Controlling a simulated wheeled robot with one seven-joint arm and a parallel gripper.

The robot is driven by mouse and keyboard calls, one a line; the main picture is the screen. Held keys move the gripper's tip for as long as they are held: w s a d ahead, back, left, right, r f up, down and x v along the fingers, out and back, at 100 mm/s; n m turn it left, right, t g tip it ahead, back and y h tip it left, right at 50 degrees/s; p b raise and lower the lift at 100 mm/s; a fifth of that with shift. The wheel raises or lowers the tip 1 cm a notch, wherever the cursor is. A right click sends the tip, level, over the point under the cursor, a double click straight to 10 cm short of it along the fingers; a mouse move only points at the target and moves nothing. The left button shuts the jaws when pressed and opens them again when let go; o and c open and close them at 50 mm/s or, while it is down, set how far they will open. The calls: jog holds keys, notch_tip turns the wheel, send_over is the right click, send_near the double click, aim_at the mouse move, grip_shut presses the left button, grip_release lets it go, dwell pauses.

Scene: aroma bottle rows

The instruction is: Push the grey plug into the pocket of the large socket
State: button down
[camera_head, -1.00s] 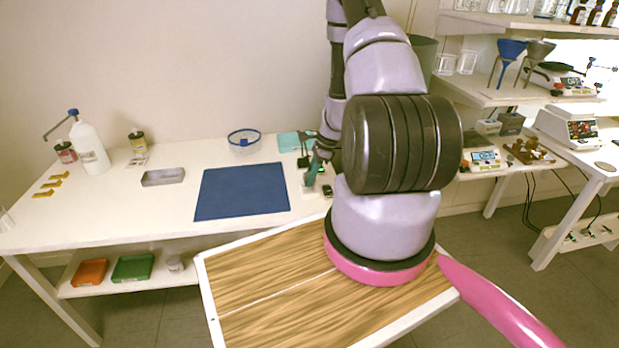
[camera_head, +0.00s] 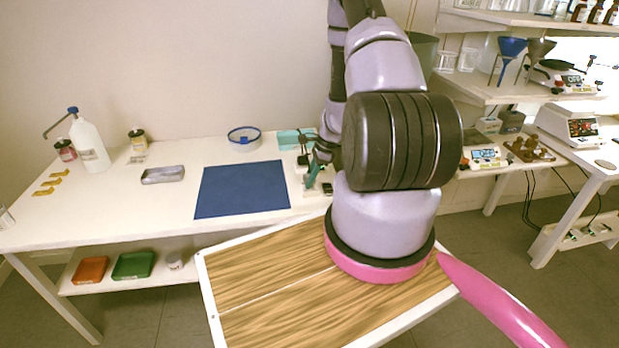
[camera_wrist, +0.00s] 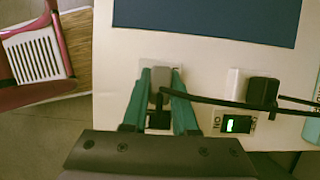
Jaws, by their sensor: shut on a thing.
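In the wrist view my gripper (camera_wrist: 161,78) points down at the white table with its two teal fingers on either side of the grey plug (camera_wrist: 160,83), shut on it. A black cable runs from beside the plug to the right. A dark block shows between the fingers, nearer the palm. A pale grey edge shows around the fingertips; I cannot tell whether it is the large socket, and its pocket is not clearly seen. In the head view my gripper (camera_head: 313,177) is small and partly hidden by my arm, right of the blue mat.
In the wrist view a white block (camera_wrist: 235,84), a black plug-like block (camera_wrist: 262,92) and a small unit with a green-lit display (camera_wrist: 236,124) stand close on the right. The blue mat (camera_head: 242,190) lies flat to the left in the head view. A glass dish (camera_head: 244,138) stands behind it.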

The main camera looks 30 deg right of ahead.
jog(key=shift+f, duration=0.15)
jog(key=c, duration=0.6)
grip_release()
jog(key=v, duration=1)
jog(key=shift+r, duration=0.4)
jog(key=shift+d, duration=0.15)
